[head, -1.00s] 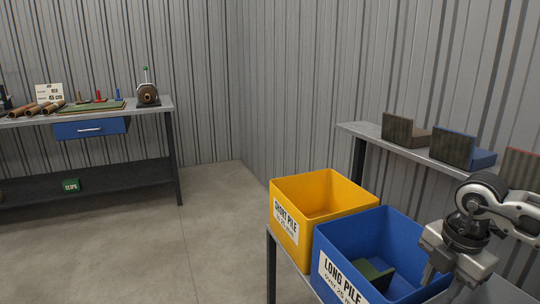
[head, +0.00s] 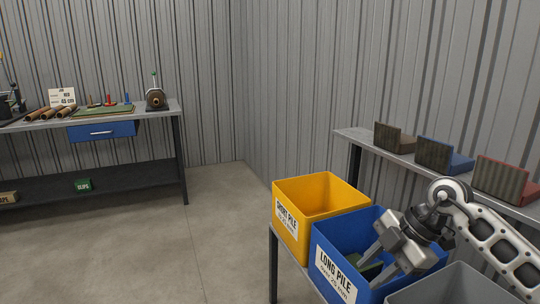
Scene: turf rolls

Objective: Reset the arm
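My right gripper (head: 364,275) comes in from the right, over the blue bin labelled LONG PILE (head: 328,262). Its two fingers point down and to the left, spread apart with nothing seen between them. A dark green turf piece (head: 371,268) lies inside the blue bin, partly hidden behind the fingers. From this view I cannot tell how high the fingertips are above it. My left gripper is not in view.
A yellow bin labelled SHORT PILE (head: 313,186) stands beside the blue one, and a grey bin (head: 455,286) is in front. A wall shelf (head: 352,135) holds several turf samples behind my arm. A workbench (head: 150,115) stands at far left; open floor lies between.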

